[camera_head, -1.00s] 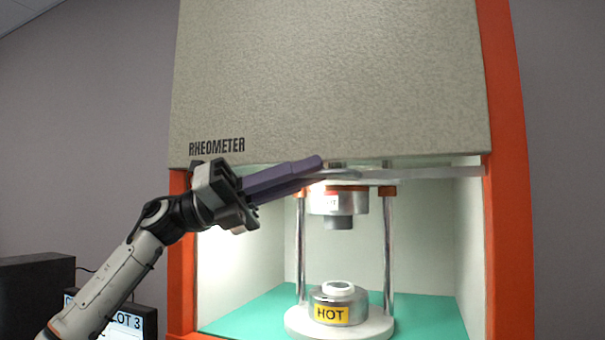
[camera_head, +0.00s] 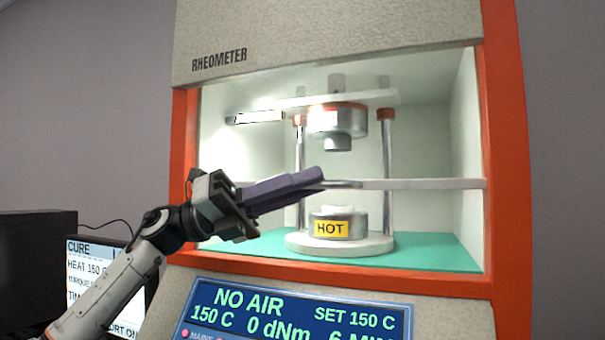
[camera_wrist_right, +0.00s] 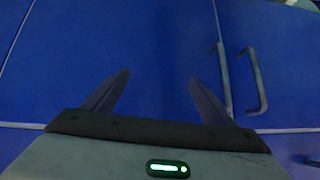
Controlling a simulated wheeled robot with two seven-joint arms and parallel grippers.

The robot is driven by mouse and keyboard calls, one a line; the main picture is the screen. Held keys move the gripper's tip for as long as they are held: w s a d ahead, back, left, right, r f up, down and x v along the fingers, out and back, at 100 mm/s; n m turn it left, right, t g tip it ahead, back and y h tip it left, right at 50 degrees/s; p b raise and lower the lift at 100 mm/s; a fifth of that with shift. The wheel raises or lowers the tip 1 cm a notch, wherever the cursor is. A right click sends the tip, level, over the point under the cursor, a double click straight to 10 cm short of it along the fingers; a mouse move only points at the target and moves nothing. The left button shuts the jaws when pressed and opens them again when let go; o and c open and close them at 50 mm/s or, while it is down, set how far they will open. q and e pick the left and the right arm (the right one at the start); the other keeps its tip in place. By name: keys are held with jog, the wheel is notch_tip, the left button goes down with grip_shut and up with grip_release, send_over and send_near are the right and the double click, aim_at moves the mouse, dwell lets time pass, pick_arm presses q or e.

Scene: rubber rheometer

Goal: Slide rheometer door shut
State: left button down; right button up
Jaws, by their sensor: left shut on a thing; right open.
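The rheometer (camera_head: 506,150) has an orange frame and a lit chamber. Its clear sliding door shows by its pale horizontal bottom rail (camera_head: 425,184), which crosses the opening a little below mid-height, so the lower part is open. My left gripper (camera_head: 318,176) is at the rail's left part with its purple fingers shut on the door's handle, which the fingers mostly hide. My right gripper (camera_wrist_right: 155,95) shows in the right wrist view, open and empty, fingers apart in front of blue cabinet doors.
Inside the chamber, a round die labelled HOT (camera_head: 331,228) stands on a white base under an upper die (camera_head: 337,122). A display panel (camera_head: 295,316) reading NO AIR is below the opening. A monitor (camera_head: 95,270) stands at left. Cabinet handles (camera_wrist_right: 257,80) show in the right wrist view.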

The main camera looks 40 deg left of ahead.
pick_arm(q)
notch_tip(320, 180, down, 3)
jog(key=shift+d+r+b, duration=0.1)
jog(key=shift+b, duration=0.35)
jog(key=shift+r, duration=0.1)
jog(key=c, duration=1.8)
grip_release()
jog(key=shift+c, duration=0.2)
jog(key=shift+r, duration=0.1)
jog(key=b+v, duration=0.3)
jog(key=v, duration=0.7)
jog(key=shift+a, duration=0.2)
